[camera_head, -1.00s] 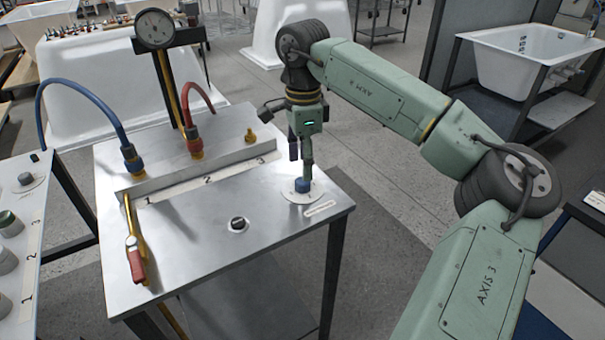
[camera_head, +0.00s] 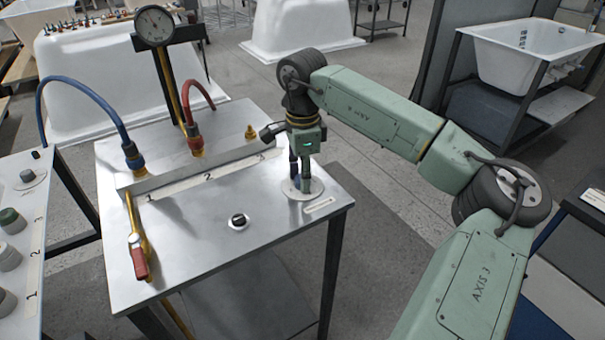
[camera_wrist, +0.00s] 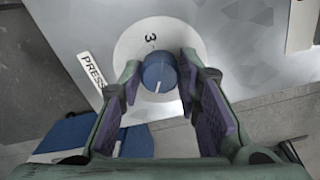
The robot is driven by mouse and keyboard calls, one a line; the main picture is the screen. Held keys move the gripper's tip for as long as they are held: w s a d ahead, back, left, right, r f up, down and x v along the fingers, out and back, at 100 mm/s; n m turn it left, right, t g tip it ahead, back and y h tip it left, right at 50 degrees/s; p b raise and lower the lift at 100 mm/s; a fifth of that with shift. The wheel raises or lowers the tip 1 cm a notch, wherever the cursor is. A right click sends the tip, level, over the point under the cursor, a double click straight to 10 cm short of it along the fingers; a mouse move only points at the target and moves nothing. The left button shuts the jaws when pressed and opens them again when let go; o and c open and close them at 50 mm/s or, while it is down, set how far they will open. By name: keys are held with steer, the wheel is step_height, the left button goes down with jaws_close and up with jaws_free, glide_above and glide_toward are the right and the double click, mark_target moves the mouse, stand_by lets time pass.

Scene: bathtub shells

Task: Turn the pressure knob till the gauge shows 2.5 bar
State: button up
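The blue pressure knob (camera_wrist: 158,74) sits on a round white plate (camera_wrist: 126,48) marked "3", beside a label reading "PRESS". Its white line points toward the bottom of the wrist view. My gripper (camera_wrist: 160,76) is open, with one purple-padded finger on each side of the knob and a small gap seeming to show at both sides. In the head view my gripper (camera_head: 300,185) is down at the table's right corner and mostly hides the knob. The round gauge (camera_head: 154,26) stands on a post at the back; its needle is too small to read.
The steel table (camera_head: 190,235) carries a black knob (camera_head: 238,221), a red-handled valve (camera_head: 139,262), a blue hose (camera_head: 85,88) and a red hose (camera_head: 204,92). A panel with several knobs (camera_head: 10,256) is at left. The tabletop between is clear.

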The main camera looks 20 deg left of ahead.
steer(key=c, duration=0.6)
